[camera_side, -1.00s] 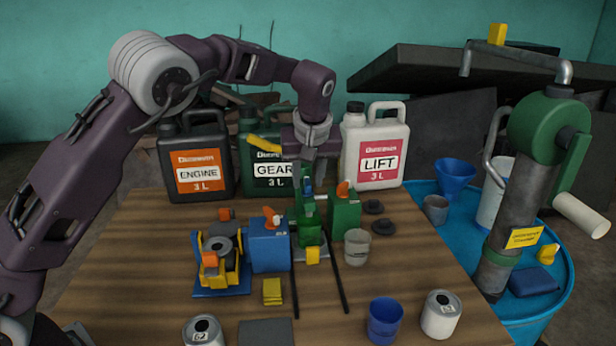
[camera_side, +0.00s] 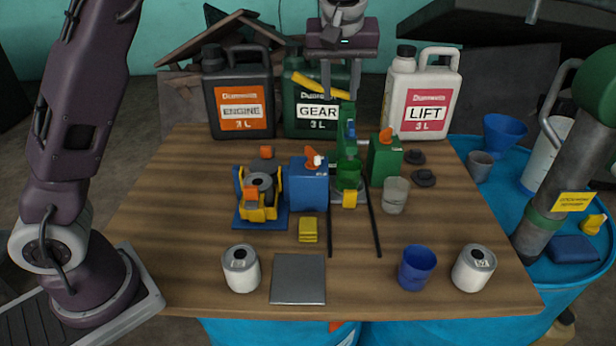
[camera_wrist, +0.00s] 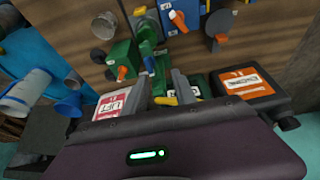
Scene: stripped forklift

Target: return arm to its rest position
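My gripper (camera_side: 340,92) is up above the middle of the table, in front of the green GEAR canister (camera_side: 316,117). In the wrist view my gripper (camera_wrist: 166,76) shows two grey fingers spread apart, with nothing clearly held between them. Below it stand a green pump-like piece (camera_side: 348,172), a blue can (camera_side: 309,184) with an orange spout and a green can (camera_side: 384,160). My arm reaches up out of the top of the side view, so its middle links are hidden.
Black ENGINE (camera_side: 238,95) and white LIFT (camera_side: 422,95) canisters line the table's back. A yellow-and-blue fixture (camera_side: 260,190), a blue cup (camera_side: 416,268) and white tins (camera_side: 241,270) stand on the wooden table (camera_side: 160,220). A blue drum (camera_side: 480,235) with a pump is at right.

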